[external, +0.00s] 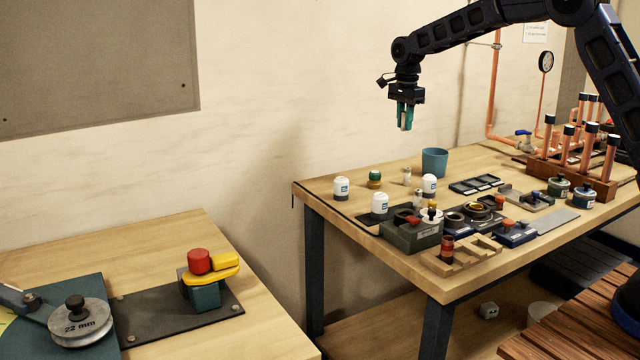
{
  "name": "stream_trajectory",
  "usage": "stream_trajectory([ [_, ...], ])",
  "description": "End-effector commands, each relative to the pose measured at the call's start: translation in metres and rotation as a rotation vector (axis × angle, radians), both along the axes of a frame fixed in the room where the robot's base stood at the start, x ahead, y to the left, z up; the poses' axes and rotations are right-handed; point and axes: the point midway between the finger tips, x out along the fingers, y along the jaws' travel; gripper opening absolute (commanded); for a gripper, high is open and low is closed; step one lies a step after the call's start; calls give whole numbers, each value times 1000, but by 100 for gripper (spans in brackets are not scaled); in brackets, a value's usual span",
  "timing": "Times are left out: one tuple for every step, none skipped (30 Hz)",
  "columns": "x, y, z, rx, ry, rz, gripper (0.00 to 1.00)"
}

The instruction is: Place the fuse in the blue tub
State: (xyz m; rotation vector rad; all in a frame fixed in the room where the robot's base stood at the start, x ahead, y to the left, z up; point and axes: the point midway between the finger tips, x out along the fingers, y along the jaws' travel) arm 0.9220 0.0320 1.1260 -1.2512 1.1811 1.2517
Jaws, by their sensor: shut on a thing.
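My gripper (405,116) hangs above the far left part of the workbench, with its teal fingers pointing down. It is shut on a small pale piece, which seems to be the fuse (403,128); the fingers hide most of it. The blue tub (435,163) stands upright at the back of the bench, its open top facing up. In the picture the gripper is above and slightly left of the tub, clear of its rim. How far apart they are in depth I cannot tell.
White-capped jars (380,204) and a small green jar (374,179) stand left of the tub. A dark tray (475,184) lies to its right. Copper pipes in a wooden rack (565,176) rise further right. A second table (180,245) stands at the left.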

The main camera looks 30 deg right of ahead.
Motion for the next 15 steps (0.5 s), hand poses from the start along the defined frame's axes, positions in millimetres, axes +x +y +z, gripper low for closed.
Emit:
stream_trajectory([
  [7, -22, -2, 0, 0, -21, 0],
  [10, -34, -3, 0, 0, -32, 0],
  [15, -49, -5, 0, 0, -46, 0],
  [18, -61, -6, 0, 0, -57, 0],
  [21, -72, -7, 1, 1, -66, 0],
  [24, -87, -8, 1, 1, -78, 0],
  [26, -97, -9, 1, 1, -87, 0],
  [28, -108, -10, 1, 1, -96, 0],
  [30, -120, -11, 0, 0, -107, 0],
  [32, -129, -12, 0, 0, -115, 0],
  [33, -138, -13, 0, 1, -122, 0],
  [34, -147, -14, 0, 1, -129, 0],
  [35, -154, -14, 0, 1, -134, 0],
  [36, -160, -15, 0, 1, -139, 0],
  [36, -166, -15, 0, 1, -144, 0],
])
